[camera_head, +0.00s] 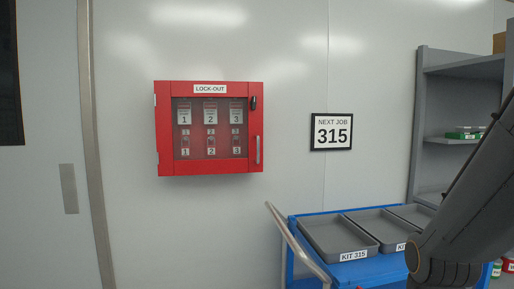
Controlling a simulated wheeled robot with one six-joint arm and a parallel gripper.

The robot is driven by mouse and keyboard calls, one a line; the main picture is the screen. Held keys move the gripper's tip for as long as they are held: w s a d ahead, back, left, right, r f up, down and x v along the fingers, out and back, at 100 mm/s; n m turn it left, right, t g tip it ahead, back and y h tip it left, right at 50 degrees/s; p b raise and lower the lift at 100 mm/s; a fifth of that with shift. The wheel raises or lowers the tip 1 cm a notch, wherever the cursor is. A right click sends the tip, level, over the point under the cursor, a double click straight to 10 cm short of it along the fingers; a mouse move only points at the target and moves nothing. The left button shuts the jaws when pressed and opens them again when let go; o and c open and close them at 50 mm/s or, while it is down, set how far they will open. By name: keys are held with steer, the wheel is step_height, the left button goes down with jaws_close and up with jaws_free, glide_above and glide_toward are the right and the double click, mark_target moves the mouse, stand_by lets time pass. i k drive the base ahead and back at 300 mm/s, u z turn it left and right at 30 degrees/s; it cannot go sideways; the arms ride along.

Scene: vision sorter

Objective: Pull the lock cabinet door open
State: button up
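The red lock cabinet (160,128), labelled LOCK-OUT, hangs on the white wall left of centre. Its door (210,166) has a red frame and a clear pane and looks shut. Behind the pane are several tags and locks numbered 1, 2 and 3. A vertical metal handle (257,149) is on the door's right side. A small black latch or lock (253,102) sits above the handle. Hinges show on the left edge. My arm enters at the lower right, well away from the cabinet. My gripper is out of the frame.
A blue cart (292,262) with grey trays (335,240) stands at the lower right, its push handle (290,240) reaching toward the cabinet's lower right. A NEXT JOB 315 sign (332,132) is on the wall. Grey shelves (432,90) stand at right. The wall around the cabinet is clear.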

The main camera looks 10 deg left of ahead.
mark_target(164, 91)
steer(key=z, duration=0.25)
steer(key=k, duration=0.15)
steer(key=u, duration=0.95)
